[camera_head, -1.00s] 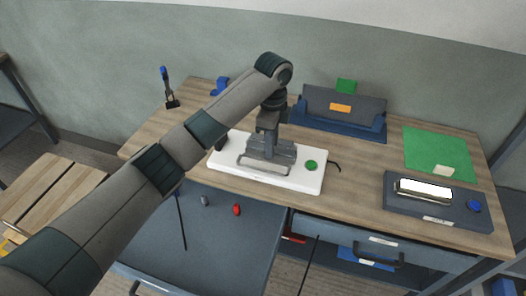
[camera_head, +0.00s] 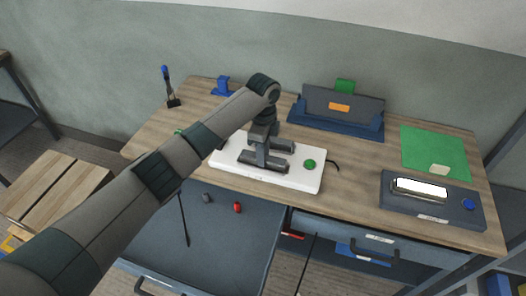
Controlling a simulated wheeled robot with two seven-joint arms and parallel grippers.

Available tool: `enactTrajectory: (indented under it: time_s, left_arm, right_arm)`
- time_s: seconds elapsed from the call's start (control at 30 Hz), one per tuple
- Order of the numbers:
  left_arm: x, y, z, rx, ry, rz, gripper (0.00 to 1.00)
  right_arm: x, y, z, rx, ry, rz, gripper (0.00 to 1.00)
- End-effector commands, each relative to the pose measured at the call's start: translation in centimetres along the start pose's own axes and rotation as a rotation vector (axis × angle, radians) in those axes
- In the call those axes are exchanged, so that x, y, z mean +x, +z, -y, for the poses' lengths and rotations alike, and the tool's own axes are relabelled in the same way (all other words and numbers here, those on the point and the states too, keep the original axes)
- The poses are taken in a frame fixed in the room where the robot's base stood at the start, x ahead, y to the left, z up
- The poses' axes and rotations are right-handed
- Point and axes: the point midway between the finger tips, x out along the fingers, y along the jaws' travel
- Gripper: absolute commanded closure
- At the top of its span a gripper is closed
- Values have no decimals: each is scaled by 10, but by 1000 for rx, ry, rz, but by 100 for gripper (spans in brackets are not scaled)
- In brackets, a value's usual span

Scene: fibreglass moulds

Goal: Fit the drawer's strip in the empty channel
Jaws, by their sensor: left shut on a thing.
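My left gripper (camera_head: 265,161) is over the white board (camera_head: 300,182) on the wooden bench. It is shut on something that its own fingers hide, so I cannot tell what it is. A green disc (camera_head: 309,164) is on the board's right part. A thin dark cord-like piece (camera_head: 336,167) sticks out at the board's right end. The channel is not clear behind the gripper. In the open drawer (camera_head: 225,245) below lie a thin black line-like piece (camera_head: 184,221), a red piece (camera_head: 237,207) and a grey piece (camera_head: 206,198). My right gripper is not in view.
A dark case (camera_head: 342,104) with an orange label stands behind the board. A green mat (camera_head: 433,147) and a dark tray with a bright panel (camera_head: 421,187) are at the right. A brush-like tool (camera_head: 167,87) stands at the back left. A second drawer (camera_head: 384,241) is at the front right.

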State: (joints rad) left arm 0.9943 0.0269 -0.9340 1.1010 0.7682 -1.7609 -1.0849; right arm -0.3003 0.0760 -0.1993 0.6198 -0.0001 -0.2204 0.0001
Motion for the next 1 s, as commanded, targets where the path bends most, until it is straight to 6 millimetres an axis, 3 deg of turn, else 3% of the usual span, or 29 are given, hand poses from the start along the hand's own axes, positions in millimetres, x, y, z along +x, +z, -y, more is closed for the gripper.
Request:
enactTrajectory:
  time_s: [0.43, 0.47, 0.5, 0.53, 1.0]
  left_arm:
    - [5, 0, 1, 0, -3, 0, 100]
    - [5, 0, 1, 0, -3, 0, 70]
    - [5, 0, 1, 0, -3, 0, 60]
    - [5, 0, 1, 0, -3, 0, 58]
    - [-1, 0, 1, 0, -2, 0, 58]
  right_arm:
    - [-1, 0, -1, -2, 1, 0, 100]
    - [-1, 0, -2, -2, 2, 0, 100]
    - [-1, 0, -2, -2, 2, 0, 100]
    - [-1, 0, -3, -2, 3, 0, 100]
    - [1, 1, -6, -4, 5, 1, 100]
